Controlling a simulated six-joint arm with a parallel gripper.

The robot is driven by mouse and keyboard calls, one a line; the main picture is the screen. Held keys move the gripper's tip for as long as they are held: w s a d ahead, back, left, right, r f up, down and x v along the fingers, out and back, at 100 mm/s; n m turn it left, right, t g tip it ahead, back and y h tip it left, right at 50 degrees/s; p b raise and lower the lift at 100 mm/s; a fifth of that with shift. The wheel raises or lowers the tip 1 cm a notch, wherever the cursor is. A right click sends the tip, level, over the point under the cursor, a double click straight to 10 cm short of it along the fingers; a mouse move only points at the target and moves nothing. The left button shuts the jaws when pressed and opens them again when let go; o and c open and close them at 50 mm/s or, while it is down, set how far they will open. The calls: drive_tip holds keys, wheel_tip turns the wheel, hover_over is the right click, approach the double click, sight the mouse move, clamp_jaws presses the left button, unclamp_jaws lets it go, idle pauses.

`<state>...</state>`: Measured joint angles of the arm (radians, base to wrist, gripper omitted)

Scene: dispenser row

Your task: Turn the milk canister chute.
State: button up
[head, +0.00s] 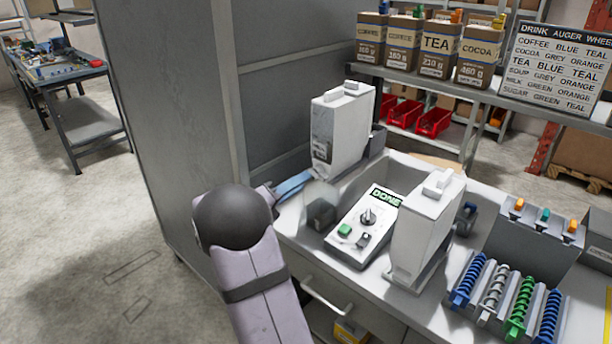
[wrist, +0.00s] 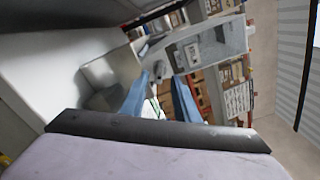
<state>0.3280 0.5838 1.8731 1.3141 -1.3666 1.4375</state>
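A white canister (head: 341,128) stands at the back of the counter, with a lid knob on top and a grey label and dark opening low on its front. A second white canister (head: 426,228) stands nearer, right of the control box. I cannot read which one is milk. My gripper (head: 308,178) has blue fingers and reaches to just left of the back canister's lower front. In the wrist view its fingers (wrist: 164,88) are apart with nothing clearly held between them. A white canister (wrist: 208,45) lies beyond them there. I cannot tell whether the fingers touch the chute.
A control box (head: 362,228) with a "DONE" display, knob and green button sits between the canisters. Blue, grey and green augers (head: 505,298) lie in a rack at right, below a holder with coloured wheels (head: 545,215). Bags (head: 437,52) and a sign (head: 563,58) stand on the shelf.

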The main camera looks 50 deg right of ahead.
sight(318, 174)
drive_tip(key=shift+d+p, duration=0.5)
drive_tip(key=shift+d, duration=1.3)
clamp_jaws()
